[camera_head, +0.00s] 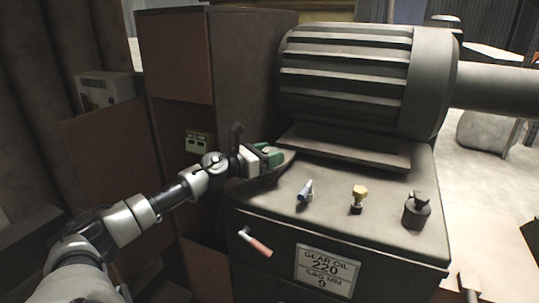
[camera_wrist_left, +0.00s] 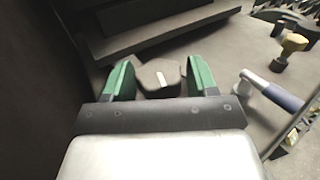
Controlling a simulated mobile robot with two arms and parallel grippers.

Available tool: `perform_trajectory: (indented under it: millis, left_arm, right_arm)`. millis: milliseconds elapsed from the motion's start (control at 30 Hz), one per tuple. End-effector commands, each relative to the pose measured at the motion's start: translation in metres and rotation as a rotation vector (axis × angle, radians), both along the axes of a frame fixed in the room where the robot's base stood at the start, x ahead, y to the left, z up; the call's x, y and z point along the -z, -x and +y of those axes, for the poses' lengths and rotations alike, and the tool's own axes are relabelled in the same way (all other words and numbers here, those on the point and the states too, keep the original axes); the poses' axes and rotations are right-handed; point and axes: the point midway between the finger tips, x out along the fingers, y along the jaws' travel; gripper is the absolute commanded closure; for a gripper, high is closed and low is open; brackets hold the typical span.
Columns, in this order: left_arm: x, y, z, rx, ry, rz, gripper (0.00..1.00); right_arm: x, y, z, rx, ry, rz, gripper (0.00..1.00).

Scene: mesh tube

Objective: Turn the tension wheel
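A dark, many-sided knob with a white mark (camera_wrist_left: 160,77), which looks like the tension wheel, sits on the cabinet top in the left wrist view. In the head view it is mostly hidden behind my left gripper (camera_head: 270,157), near the cabinet's back left corner. The green fingers of my left gripper (camera_wrist_left: 160,82) stand apart on either side of the knob. Narrow gaps seem to show between fingers and knob; contact cannot be told for sure. My right gripper is not in view.
A ribbed motor (camera_head: 350,75) stands behind. A red-handled lever (camera_head: 256,243) and a sign (camera_head: 326,270) are on the front. Brown cabinets (camera_head: 180,60) stand left.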

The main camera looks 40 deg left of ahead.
Motion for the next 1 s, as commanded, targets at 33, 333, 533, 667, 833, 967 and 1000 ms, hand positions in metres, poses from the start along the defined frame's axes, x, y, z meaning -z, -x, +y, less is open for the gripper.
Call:
perform_trajectory:
  millis: [33,333,533,667,833,967,1000]
  left_arm:
    - [0.0,0.0,0.0,0.0,0.0,0.0,0.34]
    - [-0.001,0.0,0.0,0.0,-0.001,-0.001,0.31]
    - [-0.025,0.0,0.001,-0.001,-0.005,-0.003,0.31]
    - [-0.051,-0.001,-0.006,0.003,-0.006,-0.002,0.31]
    - [-0.068,-0.005,-0.032,0.003,-0.003,-0.002,0.31]
    - [-0.078,-0.008,-0.048,0.003,-0.002,-0.004,0.31]
    - [-0.082,-0.009,-0.053,0.003,0.0,-0.002,0.31]
  right_arm:
    - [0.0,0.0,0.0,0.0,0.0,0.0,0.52]
    - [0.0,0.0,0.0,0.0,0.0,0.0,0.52]
    - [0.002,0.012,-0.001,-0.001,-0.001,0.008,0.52]
    - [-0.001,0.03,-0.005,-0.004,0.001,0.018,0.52]
    - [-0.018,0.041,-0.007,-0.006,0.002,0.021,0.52]
    - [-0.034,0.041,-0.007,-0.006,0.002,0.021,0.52]
    - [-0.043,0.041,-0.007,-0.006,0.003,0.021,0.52]
